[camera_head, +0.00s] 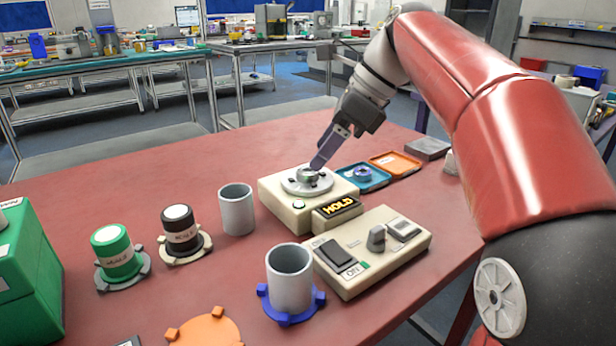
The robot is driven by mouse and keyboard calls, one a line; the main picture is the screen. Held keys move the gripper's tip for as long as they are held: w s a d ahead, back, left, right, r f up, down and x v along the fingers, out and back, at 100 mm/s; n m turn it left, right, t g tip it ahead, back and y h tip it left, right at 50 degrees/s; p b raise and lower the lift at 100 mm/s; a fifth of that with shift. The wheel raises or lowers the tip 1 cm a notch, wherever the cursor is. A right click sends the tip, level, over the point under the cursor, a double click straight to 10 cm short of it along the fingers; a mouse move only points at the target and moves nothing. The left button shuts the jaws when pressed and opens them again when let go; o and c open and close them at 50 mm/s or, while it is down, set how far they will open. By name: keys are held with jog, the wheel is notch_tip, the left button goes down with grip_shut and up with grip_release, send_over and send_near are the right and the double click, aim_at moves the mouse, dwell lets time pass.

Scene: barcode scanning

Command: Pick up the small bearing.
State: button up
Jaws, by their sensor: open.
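A small metallic ring, which looks like the small bearing (306,175), sits on the round pale plate (292,187) on top of a beige device (275,203). My gripper (318,164) points down and to the left, its fingertips right at the ring's upper right side. The fingers are seen nearly edge-on, so the gap between them is hard to see; the gripper is open. The fingers partly cover the ring's far right side, and I cannot tell whether they touch it.
A blue tray (377,184) holding a blue ring-like part and an orange tray (408,161) lie right. Grey cups (237,210) and black and green cylinders (116,254) stand left.

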aim_at(308, 170)
jog(key=x, duration=0.3)
jog(key=shift+s+a+f+b, duration=0.15)
jog(key=shift+s+f+b, duration=0.05)
jog(key=shift+f+b, duration=0.1)
jog(key=c, duration=1.2)
